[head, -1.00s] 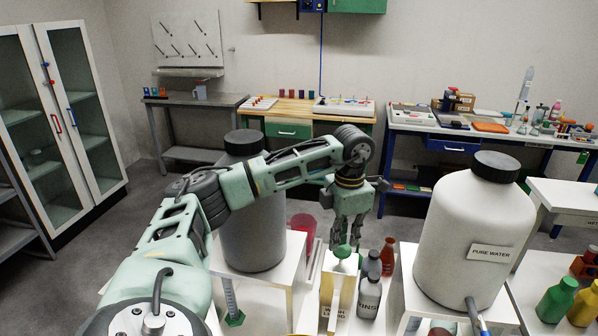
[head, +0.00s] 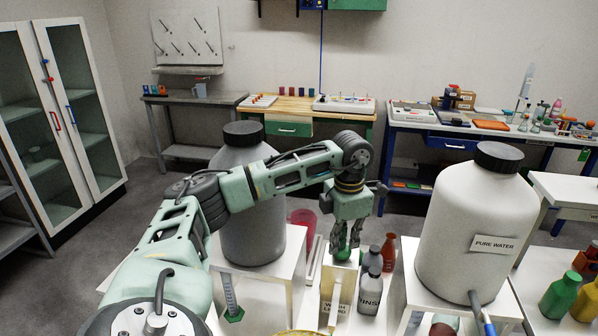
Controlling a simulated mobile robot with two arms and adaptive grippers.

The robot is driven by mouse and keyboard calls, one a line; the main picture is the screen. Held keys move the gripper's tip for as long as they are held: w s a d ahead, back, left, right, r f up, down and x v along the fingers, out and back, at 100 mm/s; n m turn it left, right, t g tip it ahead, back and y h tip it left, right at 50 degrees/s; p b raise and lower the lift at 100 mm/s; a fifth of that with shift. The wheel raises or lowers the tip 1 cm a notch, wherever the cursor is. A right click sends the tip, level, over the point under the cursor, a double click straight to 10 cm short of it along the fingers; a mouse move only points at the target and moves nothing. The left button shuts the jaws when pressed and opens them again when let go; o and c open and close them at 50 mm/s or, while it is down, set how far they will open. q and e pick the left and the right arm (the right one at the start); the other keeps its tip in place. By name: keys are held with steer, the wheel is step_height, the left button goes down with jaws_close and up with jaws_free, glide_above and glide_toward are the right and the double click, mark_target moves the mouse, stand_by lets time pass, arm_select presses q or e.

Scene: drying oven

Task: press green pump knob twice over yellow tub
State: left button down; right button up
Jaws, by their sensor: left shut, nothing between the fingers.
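The green pump knob (head: 342,254) sits on top of the white wash-liquid dispenser (head: 345,285), partly hidden by my left gripper. My left gripper (head: 342,249) points down with its fingers closed and empty, right at the knob. I cannot tell whether the fingertips touch or press it. A pale spout runs down the dispenser's front. The rim of a yellow tub (head: 299,332) shows at the bottom edge, below the spout; most of it is out of the picture. My right gripper is not in view.
A grey rinse bottle (head: 369,292) and a red bottle (head: 388,254) stand just right of the dispenser. A dark grey drum (head: 252,225) stands left, a large pure-water drum (head: 470,230) right. A pink container (head: 303,222) is behind.

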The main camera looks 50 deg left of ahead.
arm_select(q)
steer(key=shift+r+p, duration=1.75)
steer(key=shift+r, duration=0.45)
steer(key=shift+f, duration=0.15)
steer(key=shift+f+b, duration=1.45)
steer(key=shift+f, duration=0.7)
steer(key=shift+r, duration=0.1)
